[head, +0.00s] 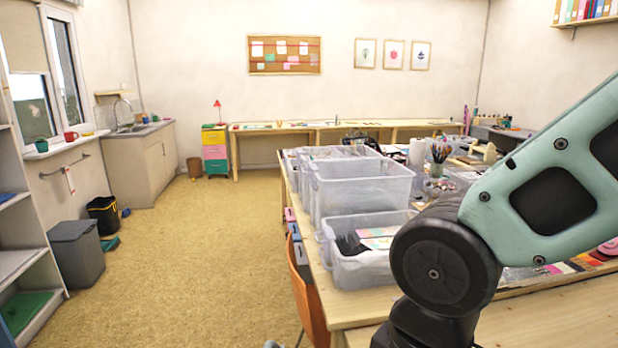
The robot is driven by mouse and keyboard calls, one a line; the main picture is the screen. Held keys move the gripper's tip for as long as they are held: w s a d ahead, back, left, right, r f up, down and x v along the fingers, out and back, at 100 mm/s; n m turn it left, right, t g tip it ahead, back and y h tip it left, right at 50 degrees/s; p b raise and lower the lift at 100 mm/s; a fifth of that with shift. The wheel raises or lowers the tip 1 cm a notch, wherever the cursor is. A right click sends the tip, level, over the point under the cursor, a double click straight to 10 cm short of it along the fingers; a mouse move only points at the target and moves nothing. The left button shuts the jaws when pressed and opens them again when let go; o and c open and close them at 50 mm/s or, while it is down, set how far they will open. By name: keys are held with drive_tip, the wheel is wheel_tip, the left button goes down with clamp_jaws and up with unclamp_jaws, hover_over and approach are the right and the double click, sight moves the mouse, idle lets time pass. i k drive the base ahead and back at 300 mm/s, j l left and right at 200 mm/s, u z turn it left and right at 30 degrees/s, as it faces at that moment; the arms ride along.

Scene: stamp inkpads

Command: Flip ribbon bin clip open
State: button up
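Clear plastic bins stand on the near end of the long wooden table, right of the picture's middle. A tall open bin (362,192) stands behind a lower open bin (362,268), which holds a black item and patterned sheets. More clear bins stand behind them. I cannot tell which one is the ribbon bin, and no clip can be made out on any of them. My arm (540,180) fills the right side and covers part of the table. My gripper is not in view.
An orange chair (308,295) stands against the table's left side. The tan floor (205,260) to the left is open. A grey lidded bin (78,255) and a shelf unit line the left wall. A drawer cart (215,150) stands at the back.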

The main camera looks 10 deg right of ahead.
sight(311, 167)
drive_tip(key=k+j, duration=0.15)
drive_tip(key=j, duration=0.25)
drive_tip(key=k+j, duration=0.15)
drive_tip(key=j, duration=0.25)
drive_tip(key=k+j+z, duration=0.1)
drive_tip(key=j, duration=0.25)
drive_tip(key=k+j, duration=0.15)
drive_tip(key=j, duration=0.25)
drive_tip(key=j+z, duration=0.35)
drive_tip(key=j, duration=1.2)
drive_tip(key=i+j+z, duration=0.1)
drive_tip(key=i+j, duration=0.15)
drive_tip(key=i+j+z, duration=0.1)
drive_tip(key=j, duration=0.25)
drive_tip(key=i+j, duration=0.3)
drive_tip(key=i+j+z, duration=0.25)
drive_tip(key=i+j, duration=0.3)
drive_tip(key=i, duration=0.25)
drive_tip(key=i+j+z, duration=0.25)
drive_tip(key=i+j, duration=0.45)
drive_tip(key=i+z, duration=0.1)
drive_tip(key=i, duration=0.9)
